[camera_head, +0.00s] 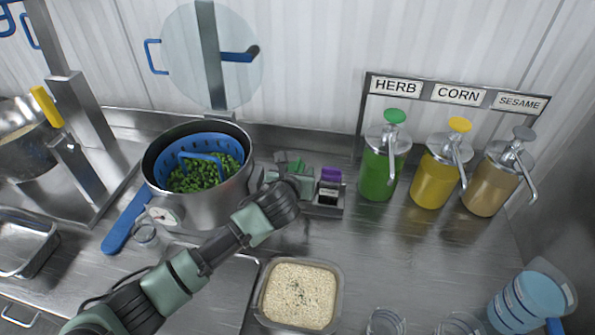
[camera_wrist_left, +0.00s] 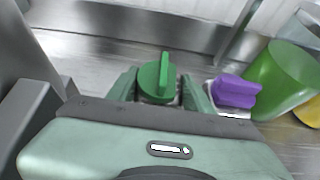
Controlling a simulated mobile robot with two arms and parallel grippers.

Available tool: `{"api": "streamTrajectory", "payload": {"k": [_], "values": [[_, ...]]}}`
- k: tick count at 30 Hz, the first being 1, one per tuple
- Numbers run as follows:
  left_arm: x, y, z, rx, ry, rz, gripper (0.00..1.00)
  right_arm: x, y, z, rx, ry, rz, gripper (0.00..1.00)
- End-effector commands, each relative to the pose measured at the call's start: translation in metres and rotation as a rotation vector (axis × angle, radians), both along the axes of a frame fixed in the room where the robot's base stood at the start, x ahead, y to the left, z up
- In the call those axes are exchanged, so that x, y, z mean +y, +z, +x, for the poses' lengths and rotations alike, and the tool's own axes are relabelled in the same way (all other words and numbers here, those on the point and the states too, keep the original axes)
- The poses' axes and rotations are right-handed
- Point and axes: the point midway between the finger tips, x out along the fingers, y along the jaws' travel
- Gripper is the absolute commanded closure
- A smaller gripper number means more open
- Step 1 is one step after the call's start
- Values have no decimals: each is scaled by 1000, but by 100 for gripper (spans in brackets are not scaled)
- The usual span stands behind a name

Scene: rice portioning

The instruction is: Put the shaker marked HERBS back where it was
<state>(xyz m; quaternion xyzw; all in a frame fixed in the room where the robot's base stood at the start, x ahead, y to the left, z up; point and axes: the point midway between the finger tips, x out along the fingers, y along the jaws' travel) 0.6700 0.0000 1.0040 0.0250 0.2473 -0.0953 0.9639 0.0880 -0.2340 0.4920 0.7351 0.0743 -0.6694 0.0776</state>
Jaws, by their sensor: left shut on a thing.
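The green-capped shaker (camera_head: 297,165) is in my left gripper (camera_head: 289,182), which is shut on it. The cap stands upright between the two fingers in the left wrist view (camera_wrist_left: 157,78). My gripper hides its body, and I cannot read its label. It is at the left part of a small metal rack (camera_head: 337,210), just left of a purple-capped shaker (camera_head: 329,177) that also shows in the left wrist view (camera_wrist_left: 236,92). I cannot tell whether the green-capped shaker rests in the rack or is just above it. My right gripper is not in view.
A pot (camera_head: 207,207) with a blue strainer of peas stands left of my gripper. Pump bottles of green (camera_head: 379,175), yellow (camera_head: 434,183) and tan (camera_head: 487,190) sauce stand to the right. A tub of rice with dark flecks (camera_head: 298,293) is in front.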

Motion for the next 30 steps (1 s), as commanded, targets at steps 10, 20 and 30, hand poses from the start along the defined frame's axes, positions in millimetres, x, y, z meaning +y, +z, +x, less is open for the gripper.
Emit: {"api": "streamTrajectory", "payload": {"k": [10,20,30], "values": [[0,-2,0,0,0,1,28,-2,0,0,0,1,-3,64],[2,5,-8,-2,-1,0,28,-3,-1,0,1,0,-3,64],[13,38,-66,-4,-2,-1,28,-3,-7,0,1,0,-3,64]]}}
